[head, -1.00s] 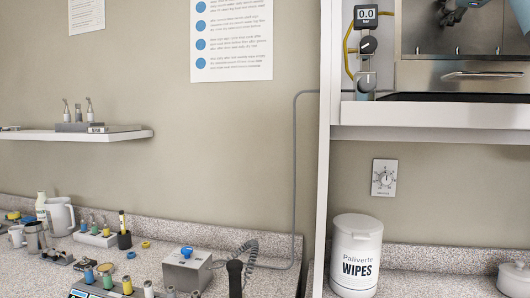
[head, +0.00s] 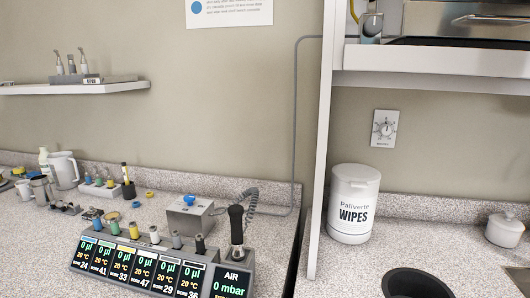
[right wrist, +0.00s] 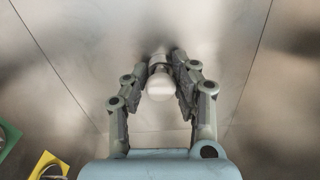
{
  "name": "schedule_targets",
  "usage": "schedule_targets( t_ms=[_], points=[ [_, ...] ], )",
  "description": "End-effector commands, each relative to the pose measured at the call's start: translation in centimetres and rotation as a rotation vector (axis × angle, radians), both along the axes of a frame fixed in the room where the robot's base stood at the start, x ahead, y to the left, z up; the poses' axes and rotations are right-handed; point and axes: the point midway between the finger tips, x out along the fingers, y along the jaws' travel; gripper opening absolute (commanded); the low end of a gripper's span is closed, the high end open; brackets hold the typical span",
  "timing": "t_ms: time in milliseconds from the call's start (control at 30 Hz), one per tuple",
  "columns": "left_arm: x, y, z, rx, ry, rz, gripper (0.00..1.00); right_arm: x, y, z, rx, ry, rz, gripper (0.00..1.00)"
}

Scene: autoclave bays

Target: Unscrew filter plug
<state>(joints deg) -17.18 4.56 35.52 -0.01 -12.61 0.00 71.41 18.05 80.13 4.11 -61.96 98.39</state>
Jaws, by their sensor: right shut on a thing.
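In the right wrist view, my right gripper (right wrist: 160,85) is shut on a small pale rounded plug (right wrist: 160,84). The plug sits between the two fingertips, in front of a brushed metal surface (right wrist: 225,50). Whether it is still seated in that surface or free of it I cannot tell. The fingers hide its sides. Neither gripper shows in the head view now, and my left gripper is in no current view.
A shelf unit (head: 440,62) with a metal appliance (head: 465,18) stands at upper right. Below are a wipes tub (head: 352,205) and a dark round opening (head: 415,284). A display rack (head: 145,268) and a grey box (head: 190,215) stand on the left counter.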

Motion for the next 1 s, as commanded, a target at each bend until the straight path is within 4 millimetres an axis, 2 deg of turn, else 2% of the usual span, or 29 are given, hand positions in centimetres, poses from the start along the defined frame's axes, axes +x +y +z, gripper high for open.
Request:
schedule_targets(
  t_ms=[100,300,667,767,1000],
  points=[
    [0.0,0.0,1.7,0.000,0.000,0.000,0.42,0.0,0.0,0.4,-0.195,0.051,0.000,0.00],
    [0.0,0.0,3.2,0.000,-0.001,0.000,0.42,0.0,0.0,0.3,-0.474,0.116,0.001,0.00],
    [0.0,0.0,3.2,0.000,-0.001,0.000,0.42,0.0,0.0,-0.1,-0.529,0.131,0.001,0.00],
    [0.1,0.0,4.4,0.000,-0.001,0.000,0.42,0.1,0.0,0.1,-0.638,0.160,0.002,0.00],
    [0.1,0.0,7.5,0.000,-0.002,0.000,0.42,0.0,0.0,0.3,-1.025,0.252,0.004,0.00]
  ],
)
